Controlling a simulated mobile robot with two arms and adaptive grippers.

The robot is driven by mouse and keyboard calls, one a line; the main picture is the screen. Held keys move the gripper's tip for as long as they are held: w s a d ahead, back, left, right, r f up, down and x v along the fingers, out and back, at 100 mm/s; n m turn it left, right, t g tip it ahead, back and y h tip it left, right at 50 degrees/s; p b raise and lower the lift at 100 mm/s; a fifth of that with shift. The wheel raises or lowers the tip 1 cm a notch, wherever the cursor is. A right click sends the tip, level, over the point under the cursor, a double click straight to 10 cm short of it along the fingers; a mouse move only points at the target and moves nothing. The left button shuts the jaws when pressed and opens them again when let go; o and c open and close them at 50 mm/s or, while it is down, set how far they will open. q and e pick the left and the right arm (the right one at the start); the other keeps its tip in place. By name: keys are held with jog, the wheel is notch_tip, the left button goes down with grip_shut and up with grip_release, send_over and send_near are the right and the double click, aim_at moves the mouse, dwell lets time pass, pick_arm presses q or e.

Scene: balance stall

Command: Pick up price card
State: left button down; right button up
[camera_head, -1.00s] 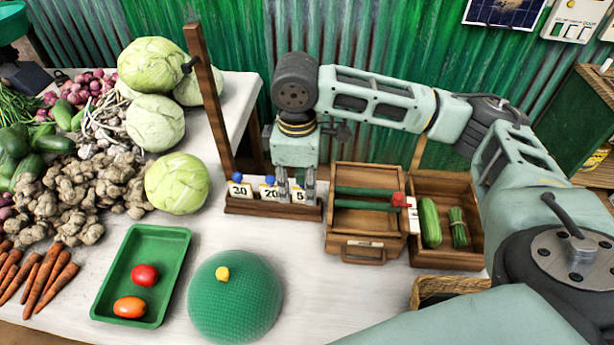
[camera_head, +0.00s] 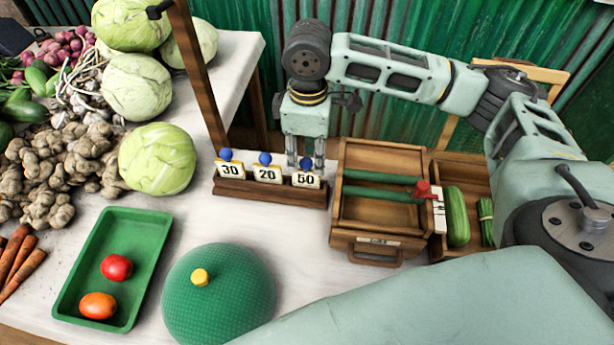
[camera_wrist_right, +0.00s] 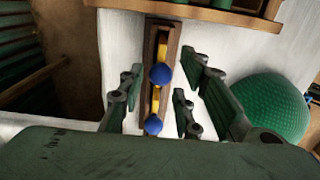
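Three price cards with blue knobs stand upright in a dark wooden rack (camera_head: 262,190): the 30 card (camera_head: 230,170), the 20 card (camera_head: 267,174) and the 50 card (camera_head: 306,180). My right gripper (camera_head: 305,160) points down at the 50 card's end of the rack, its fingers apart and partly hidden by that card's knob. In the right wrist view, the open fingers (camera_wrist_right: 163,78) lie on either side of the rack, with two blue knobs in the gap. Nothing is seen gripped. My left gripper is out of view.
A wooden drawer box (camera_head: 375,215) with green bars stands right of the rack. A wooden post (camera_head: 200,75) rises behind it at left. A green dome (camera_head: 218,295) and a green tray (camera_head: 75,278) with two tomatoes stand in front. Cabbages (camera_head: 157,158) lie left.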

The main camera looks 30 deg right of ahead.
aim_at(306, 173)
notch_tip(306, 173, down, 7)
jog(key=shift+a+r, duration=0.1)
jog(key=shift+a, duration=0.05)
jog(key=shift+c, duration=0.4)
grip_shut()
